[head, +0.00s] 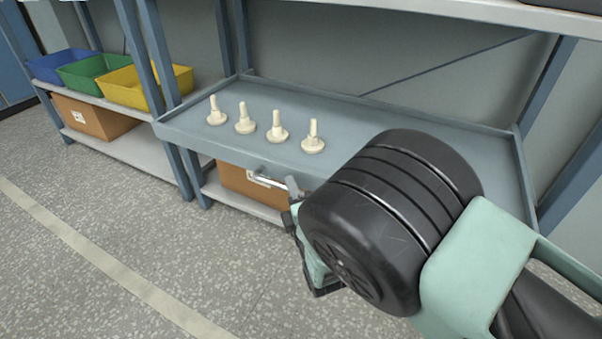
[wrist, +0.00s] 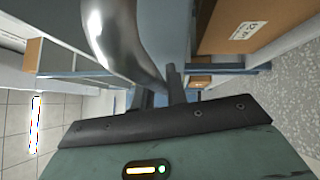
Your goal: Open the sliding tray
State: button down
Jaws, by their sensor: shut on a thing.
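The sliding tray (head: 345,112) is a wide blue-grey tray with a low rim, set in a shelf rack in the head view. Several cream bobbins (head: 278,128) stand upright in a row on its left part. A shiny metal handle (head: 262,180) is on the tray's front face. It also shows in the wrist view as a curved bar (wrist: 118,42). My gripper (head: 291,190) is at the handle's right end, shut on it. In the wrist view my gripper's dark fingers (wrist: 162,88) meet at the bar. My arm hides the tray's front right part.
A cardboard box (head: 240,185) sits on the shelf below the tray; cardboard also shows in the wrist view (wrist: 232,22). Blue (head: 58,66), green (head: 88,72) and yellow (head: 125,88) bins stand on the left rack. The speckled floor (head: 150,220) in front is clear.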

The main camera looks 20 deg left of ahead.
jog(key=s+a+p, duration=0.1)
jog(key=s+p, duration=0.2)
jog(key=s, duration=1.6)
jog(key=shift+a, duration=0.25)
jog(key=c, duration=1.4)
grip_release()
